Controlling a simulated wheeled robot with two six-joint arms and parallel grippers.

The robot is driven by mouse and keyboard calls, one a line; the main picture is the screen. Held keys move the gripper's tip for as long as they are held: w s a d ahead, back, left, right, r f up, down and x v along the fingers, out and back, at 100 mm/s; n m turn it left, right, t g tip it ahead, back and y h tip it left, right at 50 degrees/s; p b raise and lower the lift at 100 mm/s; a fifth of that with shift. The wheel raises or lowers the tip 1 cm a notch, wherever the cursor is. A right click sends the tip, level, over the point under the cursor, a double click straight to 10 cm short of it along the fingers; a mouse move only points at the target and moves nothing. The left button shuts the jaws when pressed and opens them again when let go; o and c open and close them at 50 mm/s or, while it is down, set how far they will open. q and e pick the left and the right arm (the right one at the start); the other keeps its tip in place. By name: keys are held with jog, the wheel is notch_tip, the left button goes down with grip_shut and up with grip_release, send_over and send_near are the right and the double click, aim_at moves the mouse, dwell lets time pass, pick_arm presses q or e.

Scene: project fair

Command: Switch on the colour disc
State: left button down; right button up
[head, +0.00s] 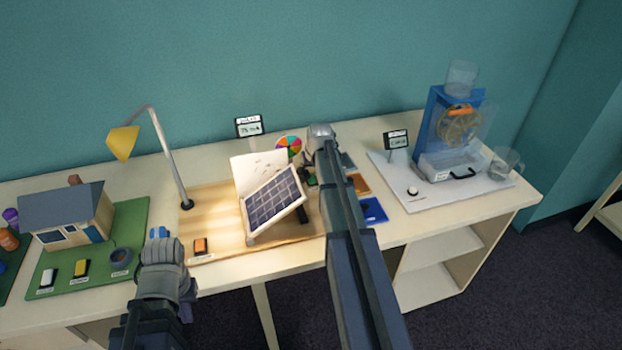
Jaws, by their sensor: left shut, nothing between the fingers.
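The colour disc (288,145) is a multi-coloured wheel at the back of the wooden board, partly hidden behind the solar panel (272,205) and a white card. An orange rocker switch (200,246) in a dark frame sits at the board's front left edge. My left gripper (158,232) is shut and empty, just left of this switch and apart from it. My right arm reaches across the board's right side. My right gripper (307,160) is mostly hidden by its own wrist, near the disc; its fingers are not clear.
A yellow desk lamp (124,142) leans over the board (205,215). On the left, a model house (66,216) stands on a green base with white and yellow switches. On the right, a blue water-wheel exhibit (440,125) stands on a white base. Blue and brown pieces lie beside my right arm.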

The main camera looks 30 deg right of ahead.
jog(key=shift+c, duration=0.2)
grip_shut()
dwell(0.3)
